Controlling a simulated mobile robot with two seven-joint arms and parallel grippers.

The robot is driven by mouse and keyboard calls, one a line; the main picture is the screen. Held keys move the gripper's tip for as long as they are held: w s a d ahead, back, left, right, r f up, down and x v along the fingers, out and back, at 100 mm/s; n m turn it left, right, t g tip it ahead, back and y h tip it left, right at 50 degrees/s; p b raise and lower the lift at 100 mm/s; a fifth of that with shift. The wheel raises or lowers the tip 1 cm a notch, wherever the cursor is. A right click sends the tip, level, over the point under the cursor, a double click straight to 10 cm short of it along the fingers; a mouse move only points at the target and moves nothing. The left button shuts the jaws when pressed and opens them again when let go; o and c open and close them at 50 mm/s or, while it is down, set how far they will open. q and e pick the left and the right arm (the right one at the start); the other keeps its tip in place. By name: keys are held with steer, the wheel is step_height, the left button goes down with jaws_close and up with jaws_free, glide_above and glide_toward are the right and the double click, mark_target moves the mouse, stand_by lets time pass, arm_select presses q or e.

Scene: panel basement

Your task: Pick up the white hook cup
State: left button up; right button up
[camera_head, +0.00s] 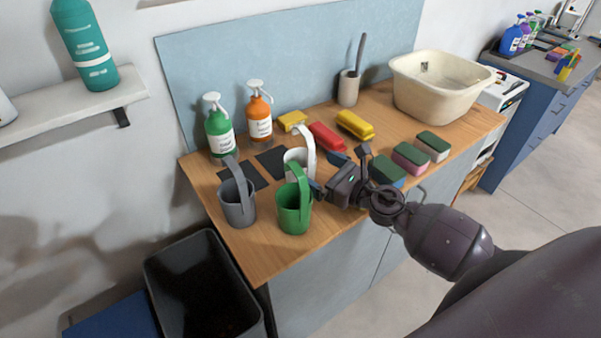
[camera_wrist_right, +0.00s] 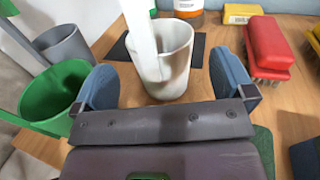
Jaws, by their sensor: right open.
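The white hook cup (camera_head: 298,160) stands upright on the wooden counter, behind the green hook cup (camera_head: 293,212) and right of the grey hook cup (camera_head: 238,205). Its tall hooked handle rises above it. In the right wrist view the white cup (camera_wrist_right: 164,70) is straight ahead, and its handle runs out of the top edge. My right gripper (camera_head: 328,172) is open, with its blue fingers (camera_wrist_right: 168,88) to the left and right of the cup's lower part in that view. I cannot tell whether they touch it. My left gripper is not in view.
The green cup (camera_wrist_right: 55,95) is close beside the left finger. A red brush (camera_head: 327,137), a yellow brush (camera_head: 355,125) and several sponges (camera_head: 410,157) lie to the right. Pump bottles (camera_head: 259,117) stand behind. A cream basin (camera_head: 440,98) is at the far right.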

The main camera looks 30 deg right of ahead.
mark_target(312, 166)
steer(key=shift+p+x, duration=0.5)
steer(key=shift+x, duration=2.45)
steer(key=shift+c, duration=0.5)
steer(key=c, duration=0.7)
